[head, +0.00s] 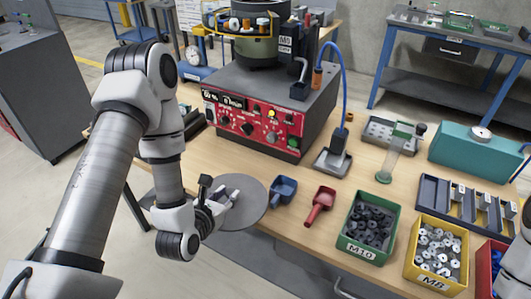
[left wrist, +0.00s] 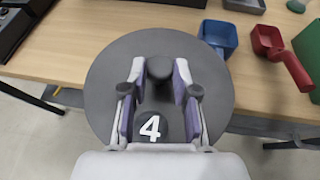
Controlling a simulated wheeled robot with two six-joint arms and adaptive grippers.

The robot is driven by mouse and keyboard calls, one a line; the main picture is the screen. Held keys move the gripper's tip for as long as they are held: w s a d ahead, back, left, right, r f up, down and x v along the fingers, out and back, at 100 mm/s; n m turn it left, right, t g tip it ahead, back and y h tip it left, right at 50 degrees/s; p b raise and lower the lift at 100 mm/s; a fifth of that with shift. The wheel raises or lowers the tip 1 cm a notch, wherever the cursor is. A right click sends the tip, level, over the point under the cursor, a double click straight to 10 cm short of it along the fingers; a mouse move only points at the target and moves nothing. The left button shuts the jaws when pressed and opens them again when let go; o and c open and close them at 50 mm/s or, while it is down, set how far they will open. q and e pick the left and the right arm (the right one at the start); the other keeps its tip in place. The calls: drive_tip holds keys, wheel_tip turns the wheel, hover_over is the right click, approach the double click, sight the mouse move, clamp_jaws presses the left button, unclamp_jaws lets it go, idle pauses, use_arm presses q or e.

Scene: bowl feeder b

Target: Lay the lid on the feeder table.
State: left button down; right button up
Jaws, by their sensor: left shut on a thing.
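The lid is a flat grey disc (head: 251,207) with a dark knob. My left gripper (head: 222,196) is shut on the lid's knob. In the left wrist view the knob (left wrist: 160,68) sits between the two fingers, and the lid (left wrist: 108,75) spreads out below them. The lid overlaps the front edge of the wooden feeder table (head: 190,160), partly over the wood and partly beyond it. I cannot tell its height above the wood. The bowl feeder (head: 262,45) stands behind on its red-fronted control box (head: 255,125). My right gripper is out of view.
A blue scoop (head: 284,190) and a red scoop (head: 320,204) lie just right of the lid. Green (head: 359,252) and yellow (head: 412,272) parts bins stand farther right. Bare wood lies between the control box and the lid.

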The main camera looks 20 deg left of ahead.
sight(225, 179)
use_arm(q)
drive_tip(key=w+b, duration=0.1)
drive_tip(key=b, duration=0.1)
drive_tip(key=w+a+f+b, duration=0.1)
drive_tip(key=b, duration=0.2)
drive_tip(key=w+a+b, duration=0.1)
drive_tip(key=b, duration=0.1)
drive_tip(key=shift+w+a+f+b, duration=0.25)
drive_tip(key=shift+w+f+b, duration=0.05)
drive_tip(key=shift+b, duration=0.1)
drive_tip(key=shift+w+a+r+p, duration=0.4)
drive_tip(key=shift+w+r+p, duration=0.3)
drive_tip(key=shift+p, duration=0.15)
drive_tip(key=w+a, duration=0.1)
drive_tip(key=w, duration=0.1)
drive_tip(key=w+a+p, duration=0.1)
drive_tip(key=w+a, duration=0.1)
drive_tip(key=w+a+f, duration=0.1)
drive_tip(key=w, duration=0.2)
drive_tip(key=shift+a+f+p, duration=0.1)
drive_tip(key=shift+a+p, duration=0.25)
drive_tip(key=shift+a, duration=0.05)
drive_tip(key=f, duration=0.3)
drive_tip(key=shift+w+f, duration=0.1)
drive_tip(key=shift+w, duration=0.15)
drive_tip(key=shift+w+a+f, duration=0.1)
drive_tip(key=shift+f, duration=0.35)
drive_tip(key=c, duration=0.9)
unclamp_jaws()
